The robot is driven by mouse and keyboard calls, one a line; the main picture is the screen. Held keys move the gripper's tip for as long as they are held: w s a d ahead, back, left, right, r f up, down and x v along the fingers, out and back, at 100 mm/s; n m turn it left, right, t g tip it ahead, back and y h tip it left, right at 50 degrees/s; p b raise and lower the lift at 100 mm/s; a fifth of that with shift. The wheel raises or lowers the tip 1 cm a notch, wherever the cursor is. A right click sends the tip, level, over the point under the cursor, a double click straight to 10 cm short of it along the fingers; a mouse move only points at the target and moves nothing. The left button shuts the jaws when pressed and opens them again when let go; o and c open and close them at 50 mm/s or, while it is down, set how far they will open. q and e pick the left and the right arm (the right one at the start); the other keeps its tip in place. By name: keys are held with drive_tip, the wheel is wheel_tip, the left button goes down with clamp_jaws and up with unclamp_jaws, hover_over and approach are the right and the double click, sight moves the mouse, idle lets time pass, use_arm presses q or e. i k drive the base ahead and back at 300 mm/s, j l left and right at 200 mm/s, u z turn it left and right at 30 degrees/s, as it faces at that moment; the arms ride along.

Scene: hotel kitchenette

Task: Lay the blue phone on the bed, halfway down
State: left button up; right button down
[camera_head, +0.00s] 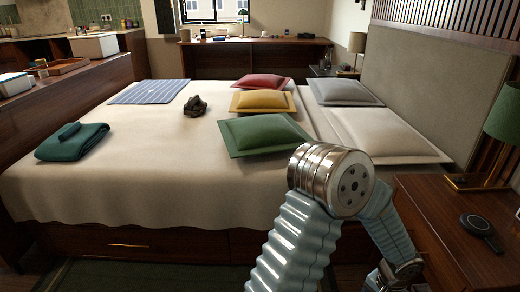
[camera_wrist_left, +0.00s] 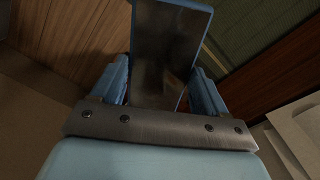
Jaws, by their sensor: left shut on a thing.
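The blue phone (camera_wrist_left: 168,55) is in the left wrist view, a dark-faced slab with a blue edge. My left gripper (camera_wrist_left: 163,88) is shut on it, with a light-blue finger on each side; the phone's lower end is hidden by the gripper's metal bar. The phone is not visible in the head view. The bed (camera_head: 150,180) fills the middle of the head view, with a cream cover. A bare stretch lies between the folded green cloth and the pillows. One of my arms, bent at the elbow, covers the lower middle. My right gripper is not in view.
Green (camera_head: 265,134), yellow (camera_head: 262,102) and red (camera_head: 263,82) pillows lie on the bed. A dark lump (camera_head: 195,106), striped blue cloth (camera_head: 149,92) and folded green cloth (camera_head: 75,143) lie there too. A wooden nightstand (camera_head: 440,225) with a round black device (camera_head: 477,224) stands right.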

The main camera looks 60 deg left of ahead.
sight(180, 156)
drive_tip(key=j+u, duration=0.35)
drive_tip(key=u, duration=0.15)
drive_tip(key=k+j+u, duration=0.1)
drive_tip(key=j+u, duration=0.25)
drive_tip(key=u, duration=0.15)
drive_tip(key=j+u, duration=0.35)
drive_tip(key=u, duration=0.15)
drive_tip(key=i+l, duration=0.05)
